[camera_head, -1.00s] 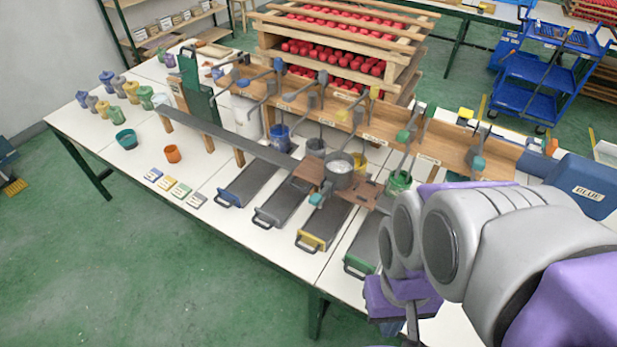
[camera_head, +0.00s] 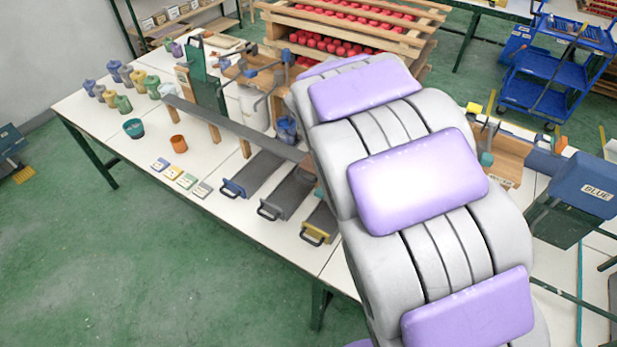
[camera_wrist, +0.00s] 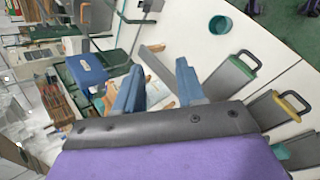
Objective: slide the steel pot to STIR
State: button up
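The steel pot is hidden behind my arm in the head view, and I cannot make it out in the wrist view. The dark rail (camera_head: 232,127) runs over the table towards the place that my arm covers. The STIR label cannot be read in either view. My gripper (camera_wrist: 159,88) shows in the wrist view with its two blue fingers apart and no object clearly held between them. In the head view the gripper is hidden by my arm.
Blue-handled (camera_head: 232,189), dark-handled (camera_head: 270,210) and yellow-handled (camera_head: 318,232) trays lie at the table's front. An orange cup (camera_head: 179,144) and a teal bowl (camera_head: 134,128) stand to the left. A blue box marked BLUE (camera_head: 585,186) stands at the right.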

jog(key=w+a+f+n+t+h, duration=0.2)
jog(key=w+a+f+h, duration=0.15)
jog(key=w+a, duration=0.4)
jog(key=w+a+f+n+t+h, duration=0.15)
jog(key=w+a+f, duration=0.3)
jog(key=w, duration=0.65)
jog(key=w+a+f+n+t, duration=0.2)
jog(key=a+f+t, duration=0.2)
jog(key=a+f, duration=0.5)
jog(key=w+a+f+n+t, duration=0.15)
jog(key=a+f+t, duration=0.25)
jog(key=a+f, duration=0.55)
jog(key=r+b+x, duration=0.1)
jog(key=r+x, duration=0.1)
jog(key=x, duration=1.3)
jog(key=shift+w+b, duration=0.35)
jog(key=shift+w, duration=0.05)
jog(key=shift+c, duration=0.5)
